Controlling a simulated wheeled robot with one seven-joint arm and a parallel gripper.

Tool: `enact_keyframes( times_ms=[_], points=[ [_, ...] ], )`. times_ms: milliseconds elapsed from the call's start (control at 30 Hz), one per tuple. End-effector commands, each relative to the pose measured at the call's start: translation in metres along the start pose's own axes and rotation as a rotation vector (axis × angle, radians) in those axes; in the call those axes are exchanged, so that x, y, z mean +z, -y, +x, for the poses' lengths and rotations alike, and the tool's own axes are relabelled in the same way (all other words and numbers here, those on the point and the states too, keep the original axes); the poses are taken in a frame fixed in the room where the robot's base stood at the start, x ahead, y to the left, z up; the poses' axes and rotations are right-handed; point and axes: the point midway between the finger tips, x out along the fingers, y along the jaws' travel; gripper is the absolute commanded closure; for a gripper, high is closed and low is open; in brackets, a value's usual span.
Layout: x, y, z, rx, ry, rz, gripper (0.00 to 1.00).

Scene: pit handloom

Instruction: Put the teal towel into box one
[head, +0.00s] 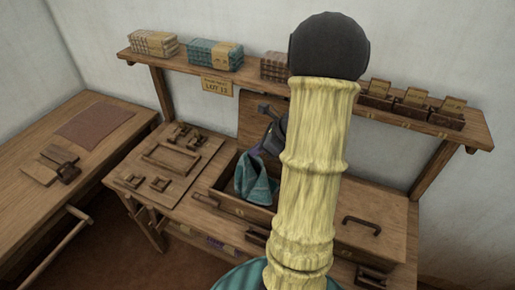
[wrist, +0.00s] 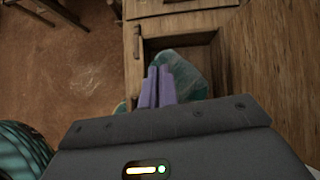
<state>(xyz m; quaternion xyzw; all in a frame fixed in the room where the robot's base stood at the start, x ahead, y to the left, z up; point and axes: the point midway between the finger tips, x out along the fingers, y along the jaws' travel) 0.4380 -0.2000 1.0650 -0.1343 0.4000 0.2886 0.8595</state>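The teal towel (head: 257,183) hangs crumpled from my gripper (head: 256,153) in the head view, at the open wooden box (head: 246,209) in the bench. In the wrist view the towel (wrist: 187,72) shows around and behind the purple fingers of my gripper (wrist: 157,72), within the box opening. The fingers are close together, with the towel between and below them. Some of the towel's lower part is inside the box walls; I cannot tell whether it touches the floor. My arm hides part of the box. No number on the box is readable.
A closed lid with a dark handle (head: 362,224) lies right of the box. A wooden panel with small blocks (head: 158,165) lies left. The shelf (head: 259,78) behind holds folded cloth stacks, including a teal one (head: 214,54), and small labelled boxes (head: 414,100).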

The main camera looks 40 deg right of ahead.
Motion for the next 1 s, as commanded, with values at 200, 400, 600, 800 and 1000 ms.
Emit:
enact_keyframes(
  times_ms=[200,400,600,800,1000],
  points=[
    [-0.005,0.004,0.005,0.001,0.0,0.001,1.0],
    [-0.014,0.013,0.014,0.001,0.0,0.001,1.0],
    [-0.022,0.021,0.022,0.0,0.0,0.0,1.0],
    [-0.03,0.03,0.03,0.0,0.0,0.0,1.0],
    [-0.038,0.038,0.038,0.0,0.0,0.0,1.0]
  ],
)
